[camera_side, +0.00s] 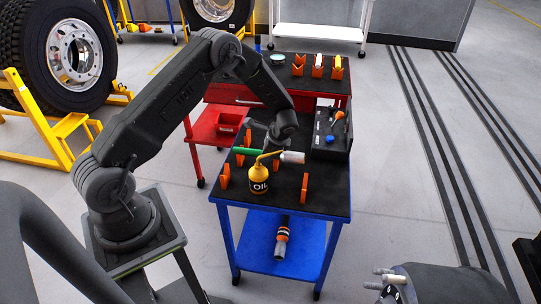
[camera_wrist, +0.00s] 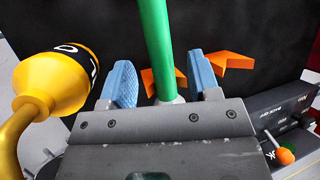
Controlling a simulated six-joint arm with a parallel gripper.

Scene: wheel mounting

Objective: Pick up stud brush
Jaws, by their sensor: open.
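The stud brush has a green handle (camera_side: 247,151) and a pale, cylindrical head (camera_side: 293,157). It lies roughly level above the black top of the blue cart (camera_side: 274,200). My gripper (camera_wrist: 160,72) is open, its two blue-padded fingers on either side of the green handle (camera_wrist: 155,35) in the wrist view. Gaps show between the handle and both pads. In the side view my gripper (camera_side: 272,149) is low over the brush, between handle end and head. The wrist body hides the brush head in the wrist view, and the exact finger contact is hidden in the side view.
A yellow oil can (camera_side: 259,180) stands close in front of the brush; it also shows at the left of the wrist view (camera_wrist: 50,80). Orange holders (camera_side: 305,187) stand around. A black tool box (camera_side: 331,140) sits at the back right. A red cart (camera_side: 235,95) stands behind.

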